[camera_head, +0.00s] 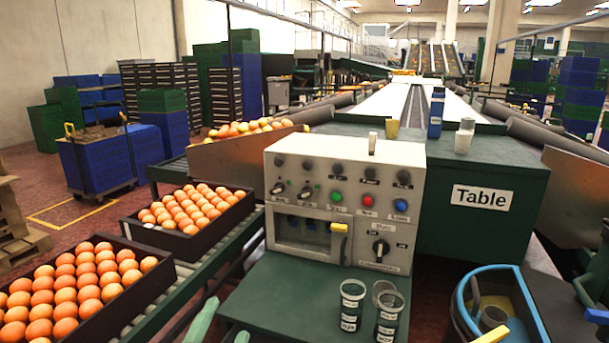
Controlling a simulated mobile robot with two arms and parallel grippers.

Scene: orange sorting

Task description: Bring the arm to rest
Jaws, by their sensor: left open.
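My left gripper (224,318) shows at the bottom edge, left of centre, as two pale green fingertips set apart. It is open, and nothing shows between the fingers. It is in front of the green conveyor frame and the left edge of the control panel's green shelf (290,305). The rest of my left arm is out of the picture. My right gripper does not show.
A grey control panel (345,170) stands in the middle. Several labelled cups, one a dark cup (352,300), stand on its shelf. Crates of oranges (183,208) fill the left conveyor. A dark green table (470,232) and a blue-rimmed bin (462,305) are right.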

